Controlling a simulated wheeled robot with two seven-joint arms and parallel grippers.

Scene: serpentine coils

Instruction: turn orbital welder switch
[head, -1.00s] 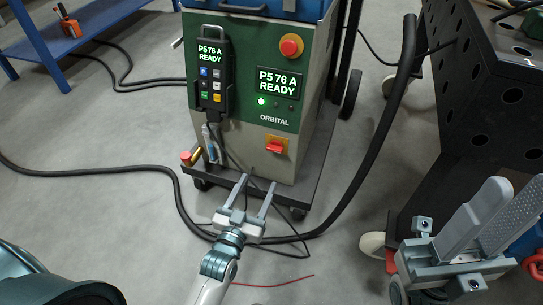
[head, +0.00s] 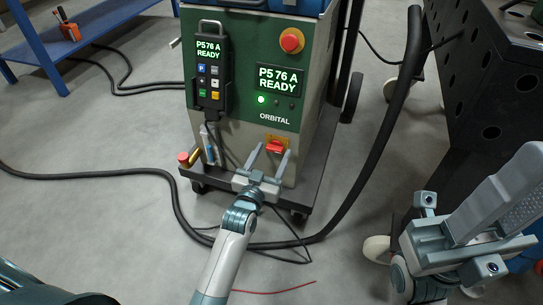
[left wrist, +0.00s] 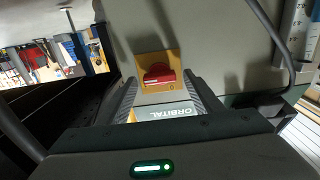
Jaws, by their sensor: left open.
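The orbital welder (head: 255,105) is a green and grey cabinet on a wheeled base, with lit displays reading "P5 76 A READY". Its red rotary switch (head: 274,146) sits on a yellow plate low on the front, under the word ORBITAL. The switch also shows in the left wrist view (left wrist: 158,74), its red handle lying across the plate. My left gripper (head: 270,150) is open, its two fingers pointing at the panel on either side of the switch. I cannot tell whether they touch the panel. My right gripper (head: 490,215) is at the right, away from the welder, with its jaws not clear.
A red stop button (head: 291,41) and a handheld pendant (head: 210,70) are on the welder's front. A thick black hose (head: 383,130) runs down at its right. A perforated dark table (head: 490,80) stands at the right. A blue shelf (head: 80,40) is at the far left.

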